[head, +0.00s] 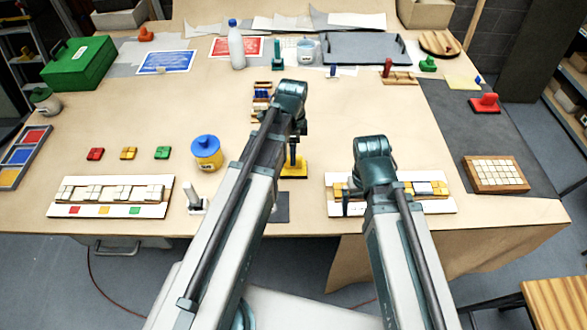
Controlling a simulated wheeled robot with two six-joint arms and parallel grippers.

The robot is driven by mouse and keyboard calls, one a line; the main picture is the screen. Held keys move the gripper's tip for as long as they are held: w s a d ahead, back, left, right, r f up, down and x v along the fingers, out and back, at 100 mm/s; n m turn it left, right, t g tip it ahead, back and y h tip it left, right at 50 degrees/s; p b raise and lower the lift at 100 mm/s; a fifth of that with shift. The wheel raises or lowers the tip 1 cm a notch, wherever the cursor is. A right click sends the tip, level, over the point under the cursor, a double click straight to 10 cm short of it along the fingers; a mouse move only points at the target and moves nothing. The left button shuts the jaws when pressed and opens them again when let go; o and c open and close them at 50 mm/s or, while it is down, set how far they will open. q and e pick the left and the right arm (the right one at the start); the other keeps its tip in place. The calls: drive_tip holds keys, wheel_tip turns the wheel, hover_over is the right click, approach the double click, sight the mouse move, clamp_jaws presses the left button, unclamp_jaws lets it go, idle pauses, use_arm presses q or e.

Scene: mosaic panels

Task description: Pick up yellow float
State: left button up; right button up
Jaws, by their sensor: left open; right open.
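The yellow float (294,171) lies on the table near the middle, just right of my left forearm. Its yellow base shows; its upper part is partly hidden by my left gripper. My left gripper (293,146) points down directly over the float and is open. I cannot tell whether its fingers are around the handle or only above it. My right gripper (356,198) is open and empty, low over the right white mosaic panel (335,209), and its arm covers part of that panel.
A left mosaic panel (62,208), a red float (485,104), a green float (428,64) and a tile tray (495,174) lie around.

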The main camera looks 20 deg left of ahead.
use_arm(q)
drive_tip(key=f+b, duration=0.1)
drive_tip(key=f, duration=0.1)
drive_tip(key=f+b, duration=0.2)
drive_tip(key=shift+w+d, duration=0.1)
drive_tip(key=shift+w, duration=0.1)
use_arm(e)
wheel_tip(320, 180, down, 4)
drive_tip(key=shift+f, duration=0.1)
use_arm(q)
drive_tip(key=shift+r, duration=0.1)
drive_tip(key=shift+c, duration=0.3)
use_arm(e)
drive_tip(key=shift+r, duration=0.2)
use_arm(q)
clamp_jaws()
